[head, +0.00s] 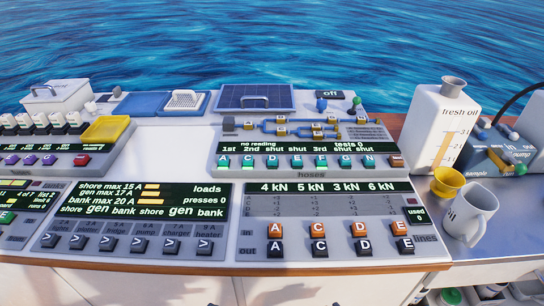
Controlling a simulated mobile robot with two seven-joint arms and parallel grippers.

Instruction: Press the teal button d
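The hoses panel (310,174) stands in the middle of the console. It has a row of small teal buttons under a dark display. The teal button d (271,161) appears to be the third from the left in that row, by its small letter. The letters are tiny and hard to read. The display (305,146) reads "no reading" and "tests 0", with words such as "1st", "2nd", "3rd" and "shut" over the buttons. Neither of my grippers is in the head view, and nothing covers the row.
An orange-brown button (396,161) ends the teal row at the right. Below are the lines panel (330,205) with orange and black buttons and the loads panel (135,215).

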